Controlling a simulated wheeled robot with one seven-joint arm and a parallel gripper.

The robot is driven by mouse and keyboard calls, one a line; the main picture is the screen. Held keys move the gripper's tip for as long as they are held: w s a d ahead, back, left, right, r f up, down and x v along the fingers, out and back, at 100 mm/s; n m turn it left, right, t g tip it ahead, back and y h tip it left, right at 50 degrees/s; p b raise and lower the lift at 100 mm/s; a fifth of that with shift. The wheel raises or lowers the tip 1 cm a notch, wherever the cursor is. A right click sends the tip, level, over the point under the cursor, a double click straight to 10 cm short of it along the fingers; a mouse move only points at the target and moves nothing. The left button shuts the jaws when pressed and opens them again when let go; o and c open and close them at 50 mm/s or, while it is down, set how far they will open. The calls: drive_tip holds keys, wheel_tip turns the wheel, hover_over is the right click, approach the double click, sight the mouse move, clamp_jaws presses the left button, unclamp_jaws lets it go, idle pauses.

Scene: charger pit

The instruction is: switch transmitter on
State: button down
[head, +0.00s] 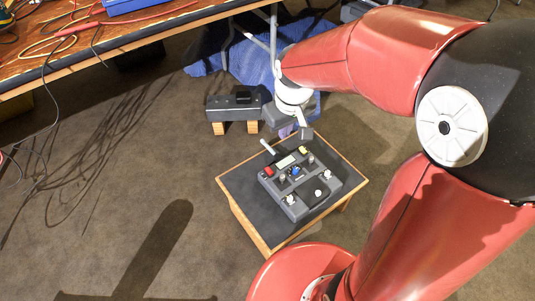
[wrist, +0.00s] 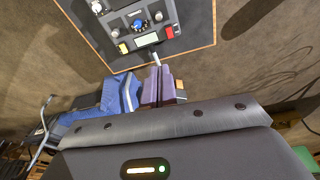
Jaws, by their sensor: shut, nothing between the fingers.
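The transmitter (head: 304,191) is a dark grey box lying on a small black-topped table. It has a small screen, a red part, a yellow part, a blue knob, white-tipped sticks and a short pale antenna (head: 266,145). In the wrist view the transmitter (wrist: 112,29) is at the top, partly cut off by the frame. My gripper (wrist: 158,70) shows there with its purple fingers shut and empty, pointing toward the transmitter's antenna edge. In the head view my gripper (head: 287,132) is mostly hidden behind my wrist, beyond the transmitter's far edge and apart from it.
The small table (head: 240,194) has bare black top around the transmitter. Behind it are a dark box (head: 234,106) on wooden blocks and a blue cloth (head: 203,62). A workbench (head: 130,38) with cables stands at the upper left. Carpet at left is mostly clear.

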drive_tip(key=n, duration=0.1)
hover_over(267, 168)
drive_tip(key=s+d, duration=0.1)
drive_tip(key=s, duration=0.1)
drive_tip(key=shift+g, duration=0.4)
drive_tip(key=f, duration=0.5)
drive_tip(key=shift+w+d+f, duration=0.1)
drive_tip(key=shift+w+f, duration=0.05)
drive_tip(key=shift+w, duration=0.05)
drive_tip(key=f+b, duration=0.1)
drive_tip(key=f, duration=0.3)
drive_tip(key=w+f+b, duration=0.1)
drive_tip(key=f, duration=0.4)
drive_tip(key=a+f+b, duration=0.1)
drive_tip(key=f, duration=0.4)
drive_tip(key=shift+w, duration=0.15)
drive_tip(key=shift+w+f+b, duration=0.1)
drive_tip(key=shift+f+b, duration=0.2)
drive_tip(key=shift+r, duration=0.1)
